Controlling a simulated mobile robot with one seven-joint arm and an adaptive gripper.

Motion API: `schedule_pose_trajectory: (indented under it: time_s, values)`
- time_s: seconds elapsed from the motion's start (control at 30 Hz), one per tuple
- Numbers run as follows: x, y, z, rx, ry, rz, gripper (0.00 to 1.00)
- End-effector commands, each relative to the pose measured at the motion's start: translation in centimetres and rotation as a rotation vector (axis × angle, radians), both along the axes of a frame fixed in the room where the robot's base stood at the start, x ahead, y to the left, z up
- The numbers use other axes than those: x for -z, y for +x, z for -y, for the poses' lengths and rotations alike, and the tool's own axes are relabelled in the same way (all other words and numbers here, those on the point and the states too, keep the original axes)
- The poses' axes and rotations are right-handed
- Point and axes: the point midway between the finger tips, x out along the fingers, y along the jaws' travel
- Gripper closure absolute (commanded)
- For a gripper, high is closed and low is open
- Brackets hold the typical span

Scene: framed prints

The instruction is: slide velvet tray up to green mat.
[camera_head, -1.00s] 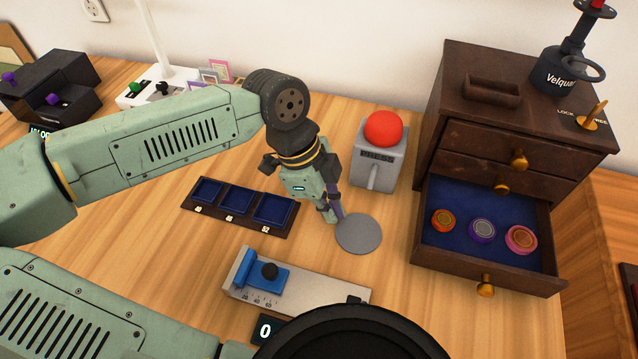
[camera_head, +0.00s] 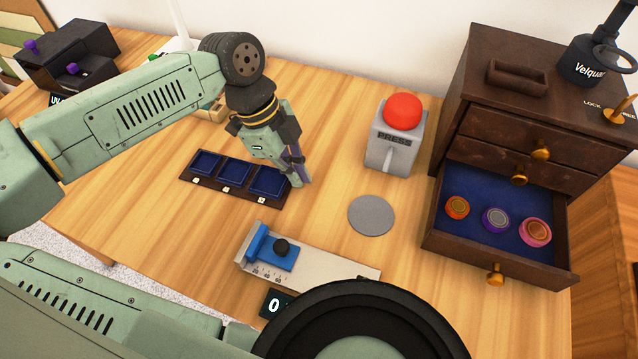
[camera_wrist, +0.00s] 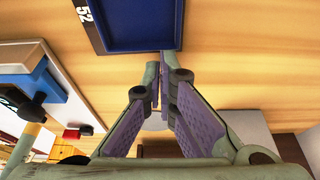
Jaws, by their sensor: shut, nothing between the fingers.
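The velvet tray (camera_head: 239,203) is a dark wooden strip with three blue-lined compartments and small number tags, lying flat left of the middle of the table. Its right end also shows at the top of the wrist view (camera_wrist: 93,24). My gripper (camera_head: 301,183) is shut and empty, pointing down at the tray's right end. In the wrist view its fingertips (camera_wrist: 161,62) are at the tray's edge, and they look to be touching it. No green mat can be made out in either view.
A slider box with a blue block (camera_head: 330,270) lies in front of the tray. A grey disc (camera_head: 371,215) and red push button (camera_head: 402,112) are to the right. A wooden cabinet (camera_head: 500,130) has its drawer open with three discs. A black box (camera_head: 75,55) stands far left.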

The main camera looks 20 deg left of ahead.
Motion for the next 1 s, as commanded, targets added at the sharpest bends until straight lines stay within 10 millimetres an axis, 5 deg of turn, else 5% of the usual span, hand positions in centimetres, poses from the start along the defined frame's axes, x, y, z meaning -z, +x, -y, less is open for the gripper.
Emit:
schedule_pose_trajectory:
  time_s: [0.2, 0.43, 1.0]
  values:
    - [0.4, 0.2, -7.1, -0.010, 0.006, -0.002, 1.00]
    - [0.1, 0.3, -12.2, -0.006, 0.005, -0.003, 1.00]
    - [0.1, 0.4, -13.1, -0.001, 0.003, -0.003, 1.00]
